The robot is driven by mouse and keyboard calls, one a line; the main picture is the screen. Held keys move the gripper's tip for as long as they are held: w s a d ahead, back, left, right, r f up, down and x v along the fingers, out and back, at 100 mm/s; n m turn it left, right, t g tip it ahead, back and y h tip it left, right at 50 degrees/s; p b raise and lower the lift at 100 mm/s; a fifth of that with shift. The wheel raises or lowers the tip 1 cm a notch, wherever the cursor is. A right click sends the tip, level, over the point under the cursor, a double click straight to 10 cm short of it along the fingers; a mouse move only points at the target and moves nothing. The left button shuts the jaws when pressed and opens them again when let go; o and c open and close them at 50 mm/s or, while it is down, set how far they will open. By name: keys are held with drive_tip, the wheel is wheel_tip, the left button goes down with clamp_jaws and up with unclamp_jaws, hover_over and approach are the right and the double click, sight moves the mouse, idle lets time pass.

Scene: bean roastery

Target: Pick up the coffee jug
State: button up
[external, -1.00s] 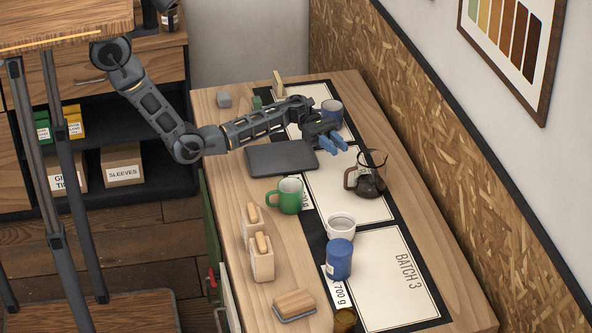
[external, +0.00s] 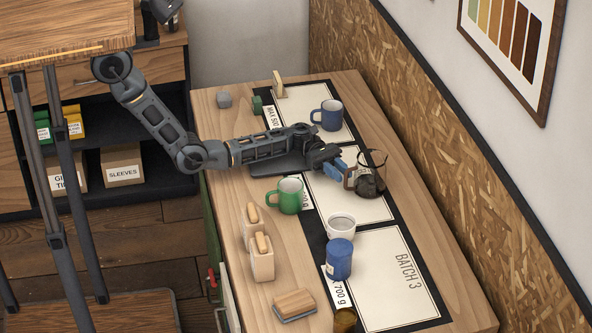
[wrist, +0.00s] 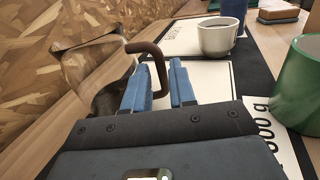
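The coffee jug (external: 371,185) is clear glass with dark contents and a brown handle; it stands on the middle cream mat. It also shows in the wrist view (wrist: 92,68), at the left. My gripper (external: 348,176) is low beside the jug, on its handle side. In the wrist view its two blue fingers (wrist: 161,66) are apart, and the lower part of the brown handle shows in the gap between them. I cannot tell whether either finger touches the handle.
A white cup (external: 341,229) and a blue canister (external: 339,260) stand toward the front. A green mug (external: 288,196) is left of the mat, near my forearm. A blue mug (external: 329,115) stands farther back. The chipboard wall (external: 440,150) rises behind the jug.

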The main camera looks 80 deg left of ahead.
sight(364, 175)
drive_tip(key=b+x, duration=0.1)
drive_tip(key=x, duration=0.3)
drive_tip(key=shift+d+f+b, duration=0.1)
drive_tip(key=shift+d+b, duration=0.05)
drive_tip(key=shift+b, duration=0.2)
drive_tip(key=shift+w+d, duration=0.15)
drive_tip(key=shift+d, duration=0.15)
drive_tip(key=shift+c, duration=0.4)
clamp_jaws()
